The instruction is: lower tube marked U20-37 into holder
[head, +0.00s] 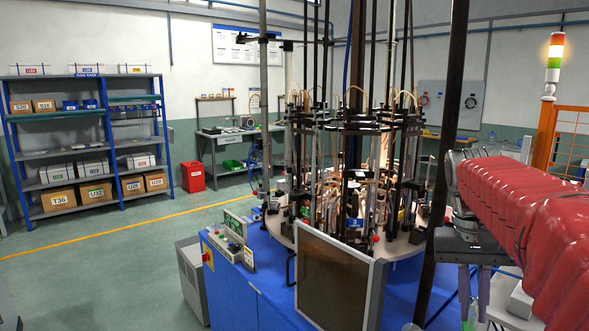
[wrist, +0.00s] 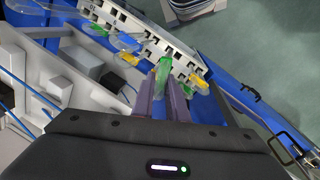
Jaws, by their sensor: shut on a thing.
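My gripper (wrist: 164,103) has purple fingers shut on a tube (wrist: 163,72) with a green part, which shows between the fingertips in the wrist view. Its marking cannot be read. Just beyond it is the white holder rail (wrist: 178,47) with a row of dark holes. The held tube appears close to the rail's near edge; whether it touches the rail or is in a hole cannot be told. In the head view my gripper (head: 473,292) points down at the lower right, beside the machine, and the holder is not clear there.
Clear tubes with yellow parts (wrist: 197,82) and green parts (wrist: 128,38) lie close around the rail. A white frame with grey boxes (wrist: 87,62) is on the left. In the head view, a blue machine (head: 250,290) with rods and a dark post (head: 445,150) stands beside my arm.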

